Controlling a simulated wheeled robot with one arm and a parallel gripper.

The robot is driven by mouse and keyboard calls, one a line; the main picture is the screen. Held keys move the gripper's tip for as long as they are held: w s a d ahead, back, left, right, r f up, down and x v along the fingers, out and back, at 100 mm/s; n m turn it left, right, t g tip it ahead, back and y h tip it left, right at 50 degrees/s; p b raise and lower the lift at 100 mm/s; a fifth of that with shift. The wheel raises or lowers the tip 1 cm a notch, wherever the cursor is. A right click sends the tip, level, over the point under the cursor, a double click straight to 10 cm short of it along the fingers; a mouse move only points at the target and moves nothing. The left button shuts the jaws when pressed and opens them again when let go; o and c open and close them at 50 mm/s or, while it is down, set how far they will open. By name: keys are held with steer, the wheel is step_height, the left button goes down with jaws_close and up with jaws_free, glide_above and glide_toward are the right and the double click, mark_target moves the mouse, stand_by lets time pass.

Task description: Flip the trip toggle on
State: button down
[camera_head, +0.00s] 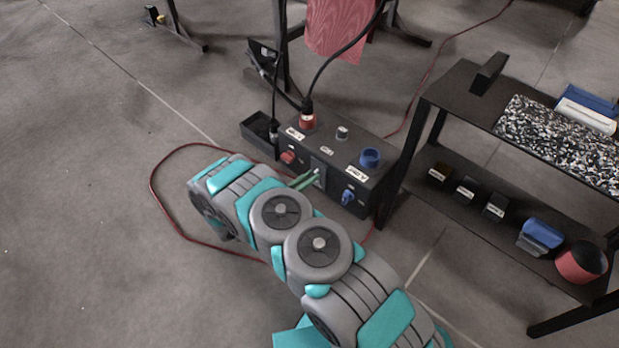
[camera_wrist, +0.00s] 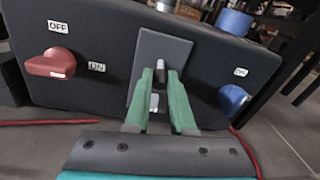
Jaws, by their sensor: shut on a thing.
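The trip toggle (camera_wrist: 160,72) is a small metallic lever on a grey plate (camera_wrist: 177,47), at the middle of the black control box's front face (camera_wrist: 105,30). My gripper (camera_wrist: 161,79) has its two green fingers on either side of the lever, shut on it. The fingers partly hide the lever, so its on or off position is unclear. A small pale piece (camera_wrist: 153,103) shows lower down between the fingers. In the head view my gripper (camera_head: 316,174) reaches the front of the box (camera_head: 325,150), and the toggle is mostly hidden.
A red knob (camera_wrist: 50,64) with OFF and ON labels is left of the plate, a blue knob (camera_wrist: 233,98) right. A red cable (camera_head: 152,185) loops on the floor. A black shelf (camera_head: 425,135) stands close right.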

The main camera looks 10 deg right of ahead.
mark_target(315, 171)
step_height(315, 171, up, 3)
steer(key=g+y+p, duration=0.1)
steer(key=y, duration=0.1)
steer(key=g+y+p, duration=0.1)
steer(key=y+p, duration=0.1)
steer(key=shift+w+f+g+p, duration=0.1)
steer(key=shift+f+g+p, duration=0.05)
steer(key=shift+g+p, duration=0.15)
steer(key=g+y+p, duration=0.1)
steer(key=p, duration=0.1)
steer(key=r+g+y+p, duration=0.1)
steer(key=y+p, duration=0.1)
steer(key=shift+w+d+n, duration=0.1)
steer(key=shift+d+n, duration=0.1)
steer(key=shift+n, duration=0.1)
steer(key=shift+y+p, duration=0.4)
steer(key=shift+p, duration=0.4)
steer(key=shift+f+g, duration=0.1)
steer(key=shift+g, duration=0.2)
steer(key=c, duration=0.8)
jaws_free()
steer(key=shift+o, duration=0.2)
steer(key=v, duration=0.7)
steer(key=shift+r+p, duration=0.35)
